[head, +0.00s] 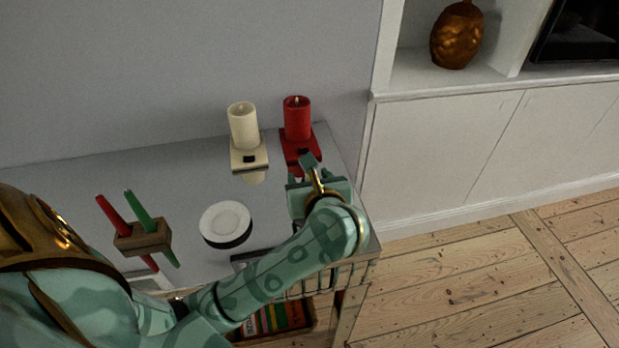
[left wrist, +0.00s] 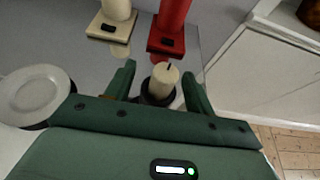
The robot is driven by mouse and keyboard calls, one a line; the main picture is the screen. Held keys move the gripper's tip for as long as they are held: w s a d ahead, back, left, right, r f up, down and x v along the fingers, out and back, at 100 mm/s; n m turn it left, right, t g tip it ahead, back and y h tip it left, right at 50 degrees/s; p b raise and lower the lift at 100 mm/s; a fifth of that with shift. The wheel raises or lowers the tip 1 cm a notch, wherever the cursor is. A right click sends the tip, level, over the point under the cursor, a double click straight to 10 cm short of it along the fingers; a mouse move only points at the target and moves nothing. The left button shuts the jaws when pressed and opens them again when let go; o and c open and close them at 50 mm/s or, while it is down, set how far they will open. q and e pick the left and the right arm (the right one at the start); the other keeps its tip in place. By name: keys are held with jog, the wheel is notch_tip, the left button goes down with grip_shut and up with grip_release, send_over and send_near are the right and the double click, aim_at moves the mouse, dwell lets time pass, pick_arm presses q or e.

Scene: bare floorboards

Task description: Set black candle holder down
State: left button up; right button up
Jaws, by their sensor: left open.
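The black candle holder (left wrist: 148,98) shows in the left wrist view as a dark cup around the base of a short cream candle (left wrist: 163,78). It stands upright between the two fingers of my left gripper (left wrist: 158,72). The fingers are open, one on each side of it. In the head view my left gripper (head: 318,182) is over the right end of the grey tabletop (head: 185,170), and it hides the holder there. My right gripper is not in view.
A cream candle (head: 243,126) and a red candle (head: 297,118) stand on matching bases behind the gripper. A white plate (head: 227,221) lies left of it. A wooden block (head: 143,238) holds red and green sticks. The table's right edge is close to the gripper.

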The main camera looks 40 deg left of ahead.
pick_arm(q)
jog(key=p+v, duration=0.3)
jog(key=v, duration=0.9)
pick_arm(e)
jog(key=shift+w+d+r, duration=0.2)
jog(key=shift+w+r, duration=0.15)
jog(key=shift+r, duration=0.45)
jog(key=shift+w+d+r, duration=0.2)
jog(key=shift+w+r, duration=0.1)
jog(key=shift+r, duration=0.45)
